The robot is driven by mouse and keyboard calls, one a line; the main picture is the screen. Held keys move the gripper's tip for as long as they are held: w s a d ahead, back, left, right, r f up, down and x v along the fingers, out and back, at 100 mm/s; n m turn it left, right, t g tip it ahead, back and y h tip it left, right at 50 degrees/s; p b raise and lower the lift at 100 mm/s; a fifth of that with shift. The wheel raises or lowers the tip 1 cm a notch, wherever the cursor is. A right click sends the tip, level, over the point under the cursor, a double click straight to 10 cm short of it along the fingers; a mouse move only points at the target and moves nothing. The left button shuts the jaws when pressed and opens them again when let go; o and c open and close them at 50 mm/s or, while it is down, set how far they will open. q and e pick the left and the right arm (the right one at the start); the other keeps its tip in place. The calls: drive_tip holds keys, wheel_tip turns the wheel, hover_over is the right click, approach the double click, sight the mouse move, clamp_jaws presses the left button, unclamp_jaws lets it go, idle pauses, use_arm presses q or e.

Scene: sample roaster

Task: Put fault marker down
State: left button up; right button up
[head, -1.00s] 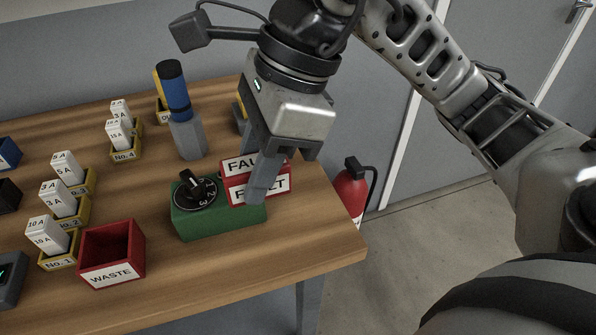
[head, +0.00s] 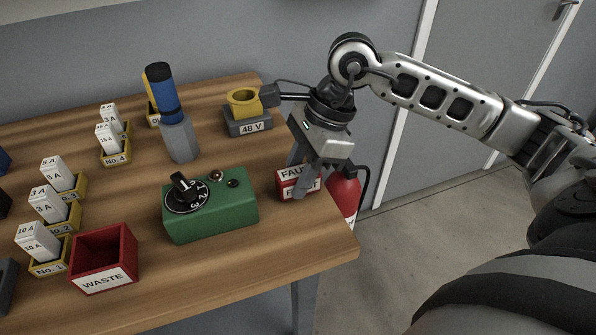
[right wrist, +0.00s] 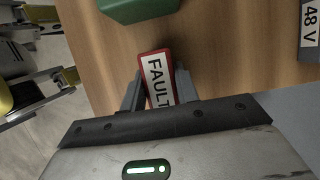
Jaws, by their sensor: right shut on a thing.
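The fault marker (head: 297,184) is a red block with white labels reading FAULT. It stands upright by the right edge of the wooden table (head: 225,262). My right gripper (head: 312,182) points down over it and is shut on it. In the right wrist view the fault marker (right wrist: 156,80) sits between the two fingers, its label facing the camera. It appears at tabletop level, but I cannot tell whether its base touches the wood. My left gripper is not in view.
A green box (head: 212,208) with a black dial stands left of the marker. Behind are a 48 V block (head: 249,126) with a yellow ring and a blue-topped grey post (head: 178,138). A red WASTE bin (head: 103,262) is front left. A fire extinguisher (head: 343,195) is beyond the edge.

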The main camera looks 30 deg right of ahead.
drive_tip(key=shift+f, duration=0.1)
drive_tip(key=shift+f+b, duration=0.3)
drive_tip(key=shift+b, duration=0.05)
drive_tip(key=o, duration=1)
drive_tip(key=shift+r, duration=0.1)
drive_tip(key=shift+r+p, duration=0.2)
drive_tip(key=shift+p, duration=0.15)
drive_tip(key=v, duration=1.2)
